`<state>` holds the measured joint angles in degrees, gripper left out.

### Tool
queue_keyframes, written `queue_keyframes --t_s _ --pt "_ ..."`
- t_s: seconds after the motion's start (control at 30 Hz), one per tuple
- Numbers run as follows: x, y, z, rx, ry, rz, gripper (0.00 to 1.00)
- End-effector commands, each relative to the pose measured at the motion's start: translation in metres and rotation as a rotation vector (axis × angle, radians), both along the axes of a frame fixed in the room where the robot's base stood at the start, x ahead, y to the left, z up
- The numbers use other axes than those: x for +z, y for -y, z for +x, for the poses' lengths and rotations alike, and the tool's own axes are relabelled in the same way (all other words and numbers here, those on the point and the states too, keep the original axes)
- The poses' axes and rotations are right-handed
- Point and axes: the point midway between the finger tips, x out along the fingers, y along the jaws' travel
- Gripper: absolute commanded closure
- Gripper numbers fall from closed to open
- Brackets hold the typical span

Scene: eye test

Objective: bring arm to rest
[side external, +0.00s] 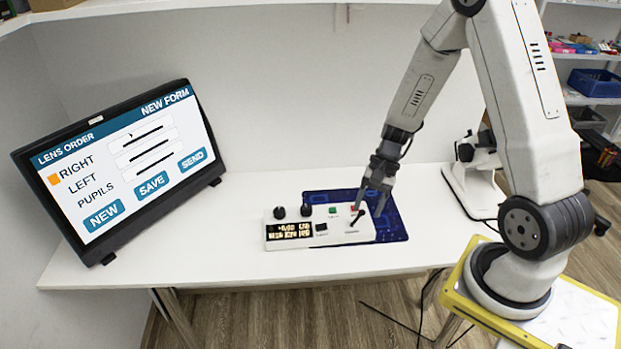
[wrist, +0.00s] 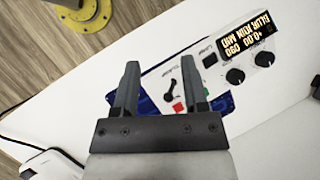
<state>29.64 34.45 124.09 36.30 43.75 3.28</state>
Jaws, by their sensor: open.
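My gripper (side external: 370,207) is open, pointing down over the right end of a white control box (side external: 330,232). In the wrist view, its two fingers (wrist: 160,76) stand apart with nothing gripped. A small black lever (side external: 356,218) sticks up from the box near the fingertips; the lever (wrist: 170,92) shows between the fingers in the wrist view. I cannot tell whether a finger touches it. The box also has two black knobs (side external: 293,211), a green button (side external: 333,210), a red button (wrist: 178,107) and a lit display (side external: 289,230).
The box sits partly on a dark blue mat (side external: 393,225) on a white table (side external: 230,250). A monitor (side external: 125,165) showing a lens order form stands left. A white instrument (side external: 472,185) stands behind my arm at right. The table is clear between monitor and box.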

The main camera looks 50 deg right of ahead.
Motion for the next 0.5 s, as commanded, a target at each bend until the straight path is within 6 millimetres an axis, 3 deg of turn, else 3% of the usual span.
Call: queue_keyframes --t_s 0.5 --pt "0.065 -0.061 -0.016 0.722 0.297 -0.41 0.44"
